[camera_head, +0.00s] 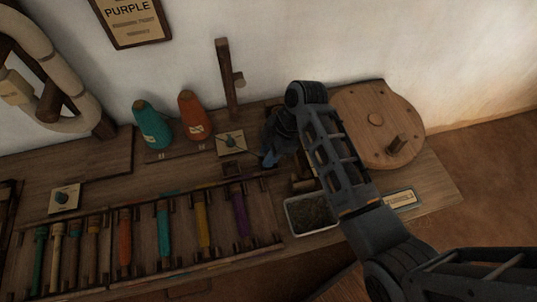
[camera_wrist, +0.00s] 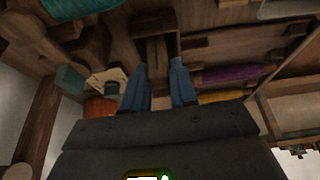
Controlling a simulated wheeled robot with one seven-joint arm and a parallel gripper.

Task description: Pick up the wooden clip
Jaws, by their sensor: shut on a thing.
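My gripper (camera_head: 268,160) has blue fingertips and hangs low over the bench, right of the small dark wooden box (camera_head: 232,170). In the wrist view my gripper's two blue fingers (camera_wrist: 160,86) are a little apart, with a narrow brown wooden piece (camera_wrist: 156,52) showing at their tips. This looks like the wooden clip, held between the fingers. Most of it is hidden or dark, and in the head view I cannot make it out behind the fingers. I cannot tell whether it is clear of the box.
Teal (camera_head: 152,125) and orange (camera_head: 194,115) cones and an upright wooden post (camera_head: 227,80) stand behind. A rack of colored bobbins (camera_head: 164,228) lies in front. A grey-filled tray (camera_head: 311,214) and a round wooden disc (camera_head: 378,125) are at right, close to my arm.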

